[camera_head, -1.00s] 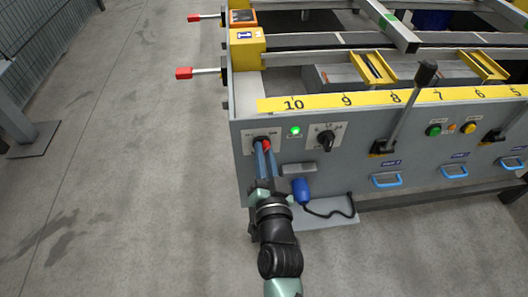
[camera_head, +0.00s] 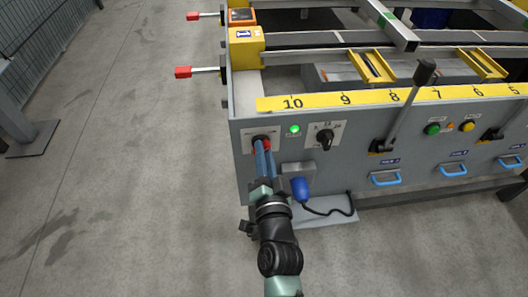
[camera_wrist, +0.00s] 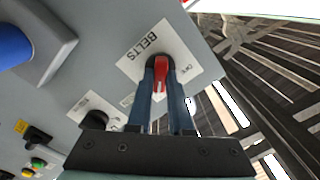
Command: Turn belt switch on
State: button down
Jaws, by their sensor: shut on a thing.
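The belt switch (camera_wrist: 161,73) is a red handle on a white plate marked "BELTS" (camera_wrist: 142,46) in the wrist view. In the head view the red switch (camera_head: 262,140) shows at the left end of the grey panel, partly hidden by my fingers. My gripper (camera_wrist: 161,75) has its blue fingers shut on the red handle, one on each side. In the head view my gripper (camera_head: 263,150) reaches up to the panel from below. A green lamp (camera_head: 294,129) is lit to the right of the switch.
A black rotary knob (camera_head: 325,138) sits on a plate right of the lamp. A blue hanging pendant (camera_head: 300,189) with a black cable is close to the right of my wrist. A tall lever (camera_head: 408,100) stands farther right. The floor (camera_head: 130,180) on the left is clear.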

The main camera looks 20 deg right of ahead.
jog(key=c, duration=0.8)
grip_release()
jog(key=p+v, duration=0.1)
jog(key=v, duration=1.2)
